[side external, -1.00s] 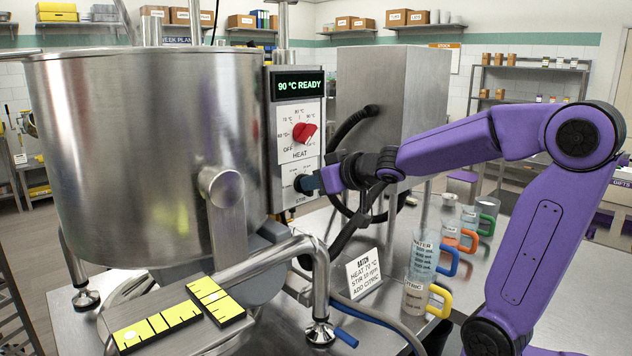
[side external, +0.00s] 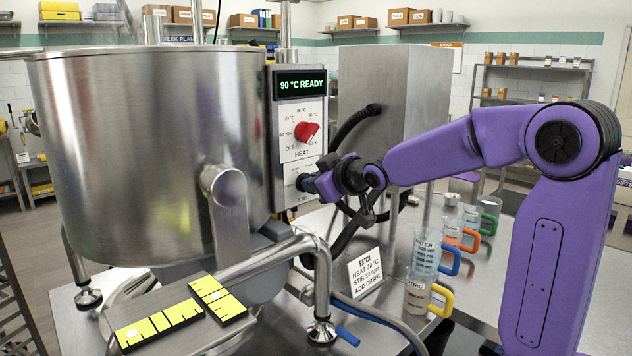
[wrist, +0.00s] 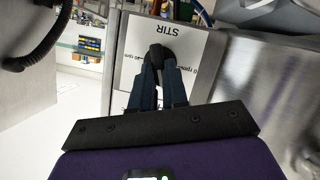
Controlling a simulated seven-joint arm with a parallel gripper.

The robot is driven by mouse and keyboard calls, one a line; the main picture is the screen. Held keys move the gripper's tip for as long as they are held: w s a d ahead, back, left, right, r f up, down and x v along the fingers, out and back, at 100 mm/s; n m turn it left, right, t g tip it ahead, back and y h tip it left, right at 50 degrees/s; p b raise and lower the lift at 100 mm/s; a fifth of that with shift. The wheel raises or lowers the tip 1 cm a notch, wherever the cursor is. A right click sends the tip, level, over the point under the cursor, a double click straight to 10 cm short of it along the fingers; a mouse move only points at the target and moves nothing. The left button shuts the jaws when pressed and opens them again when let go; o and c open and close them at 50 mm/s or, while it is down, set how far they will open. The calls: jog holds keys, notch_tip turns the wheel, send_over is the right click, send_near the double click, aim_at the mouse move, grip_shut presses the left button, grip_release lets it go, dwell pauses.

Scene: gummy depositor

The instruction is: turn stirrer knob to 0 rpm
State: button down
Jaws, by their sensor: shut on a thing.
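The stirrer knob is a small dark knob on the STIR plate (wrist: 186,48), low on the control panel (side external: 297,150). My gripper (side external: 306,182) is at that plate, and in the wrist view my gripper (wrist: 158,66) has its two dark blue fingers closed on the stirrer knob (wrist: 160,53). The fingers hide most of the knob, so I cannot read where its pointer stands. Above it, the red HEAT knob (side external: 305,131) is apart from my gripper. The display (side external: 301,84) reads 90 °C READY.
The large steel kettle (side external: 150,150) stands left of the panel. A dark hose (side external: 352,125) curves close behind my wrist. A BATCH card (side external: 364,273) and several measuring cups, such as the yellow-handled one (side external: 417,297), stand at the lower right.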

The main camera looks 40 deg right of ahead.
dwell(0.5)
jog(key=c, duration=1.1)
grip_release()
jog(key=shift+c, duration=0.2)
jog(key=v, duration=1.7)
jog(key=shift+s, duration=0.2)
jog(key=shift+a, duration=0.1)
